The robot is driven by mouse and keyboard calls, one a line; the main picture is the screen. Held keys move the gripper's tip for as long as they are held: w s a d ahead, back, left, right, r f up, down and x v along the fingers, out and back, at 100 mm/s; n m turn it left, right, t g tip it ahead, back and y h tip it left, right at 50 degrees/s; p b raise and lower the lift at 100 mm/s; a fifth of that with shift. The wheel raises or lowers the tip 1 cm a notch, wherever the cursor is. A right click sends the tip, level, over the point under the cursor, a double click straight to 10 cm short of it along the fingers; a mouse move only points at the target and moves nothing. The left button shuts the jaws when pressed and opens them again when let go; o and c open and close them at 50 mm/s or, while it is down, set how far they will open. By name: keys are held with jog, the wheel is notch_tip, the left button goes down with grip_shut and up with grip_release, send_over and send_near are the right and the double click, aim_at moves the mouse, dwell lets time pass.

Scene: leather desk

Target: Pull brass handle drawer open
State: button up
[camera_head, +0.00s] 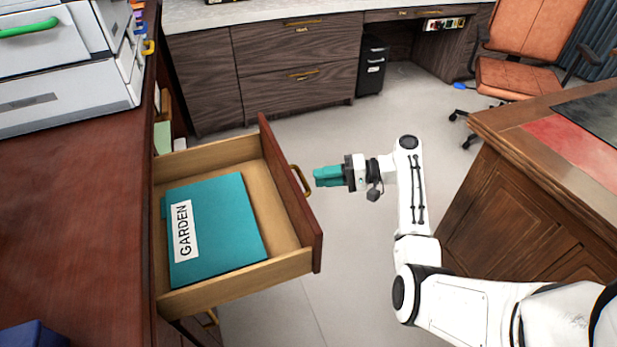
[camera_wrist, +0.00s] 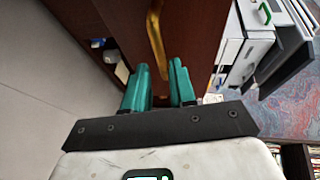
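The drawer (camera_head: 228,283) is pulled well out of the reddish wooden desk. Its dark front carries a brass handle (camera_head: 301,181) on the outer face. A teal folder marked GARDEN (camera_head: 228,220) lies inside on the drawer bottom. My gripper (camera_head: 318,177), with teal fingers, is just right of the handle, apparently clear of it. In the wrist view the brass handle (camera_wrist: 156,45) is ahead of the fingers. The two fingers (camera_wrist: 160,82) are spread with a gap between them and nothing held.
The desk top (camera_head: 75,210) is at the left with a grey-white machine (camera_head: 70,95) on it. Another wooden desk (camera_head: 530,200) stands at the right. Dark cabinets (camera_head: 295,75), a black bin unit (camera_head: 372,68) and an orange chair (camera_head: 520,70) are behind. Open floor lies between.

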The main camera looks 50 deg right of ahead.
jog(key=shift+v, duration=2.3)
jog(key=shift+s, duration=0.1)
